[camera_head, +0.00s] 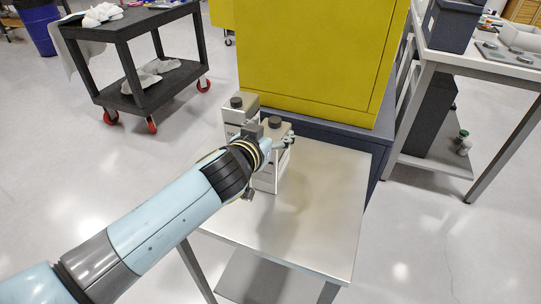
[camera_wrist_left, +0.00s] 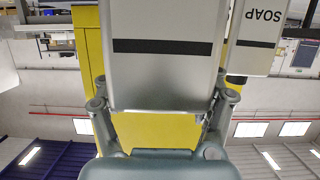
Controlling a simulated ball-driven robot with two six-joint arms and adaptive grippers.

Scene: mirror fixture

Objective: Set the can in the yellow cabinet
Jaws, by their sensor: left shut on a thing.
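My left gripper (camera_head: 268,165) is shut on a pale, boxy can (camera_head: 270,180) with a dark cap, over the small table. In the left wrist view the gripper's fingers (camera_wrist_left: 162,103) grip both sides of this can (camera_wrist_left: 160,72), which has a black stripe. I cannot tell whether its base touches the table. The arm hides part of it. The yellow cabinet (camera_head: 310,50) stands just behind the table on a dark base. Its visible face is plain, and I see no opening. My right gripper is not in view.
A similar pale can (camera_head: 238,103) stands close behind the held one; the left wrist view shows a can marked SOAP (camera_wrist_left: 260,30). The small table's top (camera_head: 325,195) is clear to the right. A black cart (camera_head: 130,32) stands at left, a workbench (camera_head: 475,62) at right.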

